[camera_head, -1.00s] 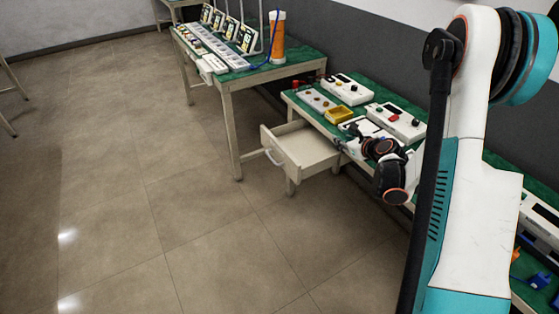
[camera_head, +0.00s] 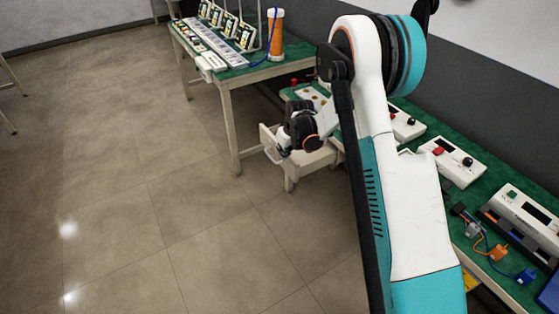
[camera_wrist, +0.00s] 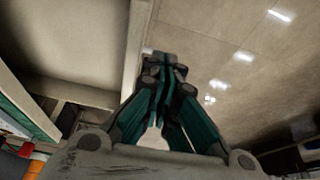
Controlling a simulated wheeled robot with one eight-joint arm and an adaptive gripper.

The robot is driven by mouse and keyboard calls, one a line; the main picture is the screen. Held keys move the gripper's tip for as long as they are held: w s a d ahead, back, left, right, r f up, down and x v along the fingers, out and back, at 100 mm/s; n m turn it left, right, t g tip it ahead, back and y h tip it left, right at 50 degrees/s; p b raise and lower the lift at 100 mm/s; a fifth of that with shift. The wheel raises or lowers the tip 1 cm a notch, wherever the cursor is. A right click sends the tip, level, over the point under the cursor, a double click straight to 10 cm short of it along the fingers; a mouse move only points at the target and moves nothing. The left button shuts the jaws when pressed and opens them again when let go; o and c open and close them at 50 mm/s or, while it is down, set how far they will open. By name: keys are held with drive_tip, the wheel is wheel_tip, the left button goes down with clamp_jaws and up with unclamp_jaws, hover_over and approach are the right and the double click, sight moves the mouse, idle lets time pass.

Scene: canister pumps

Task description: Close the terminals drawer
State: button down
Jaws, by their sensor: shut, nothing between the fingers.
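The pale drawer (camera_head: 313,164) stands pulled out from under the green-topped table, its handle (camera_head: 272,155) on the left side facing the open floor. My wrist covers much of it in the head view. The fingertips are not clear in the head view.
The green-topped table (camera_head: 425,131) carries several white instrument boxes and cables with orange and blue plugs (camera_head: 498,252). Another table (camera_head: 262,72) behind holds an orange cylinder (camera_head: 276,35) and white strips. The tiled floor to the left is clear.

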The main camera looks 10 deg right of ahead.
sight(280, 162)
drive_tip(key=a+r+n+g+h+p, duration=0.3)
drive_tip(key=a+n, duration=0.4)
drive_tip(key=n, duration=1)
drive_tip(key=shift+h, duration=0.5)
drive_tip(key=d+f+b, duration=0.1)
drive_tip(key=f+b, duration=0.1)
drive_tip(key=f, duration=0.1)
drive_tip(key=d+f+b, duration=0.2)
drive_tip(key=f, duration=0.1)
drive_tip(key=w+d+f+b, duration=0.1)
drive_tip(key=d+f+b, duration=0.1)
drive_tip(key=f, duration=0.1)
drive_tip(key=shift+f, duration=0.3)
drive_tip(key=shift+w+d+r, duration=0.1)
drive_tip(key=shift+d, duration=0.25)
drive_tip(key=shift+d, duration=0.1)
drive_tip(key=w+d, duration=0.2)
drive_tip(key=d, duration=0.4)
drive_tip(key=w+d, duration=0.2)
drive_tip(key=d, duration=0.4)
drive_tip(key=w+d, duration=0.2)
drive_tip(key=d, duration=0.5)
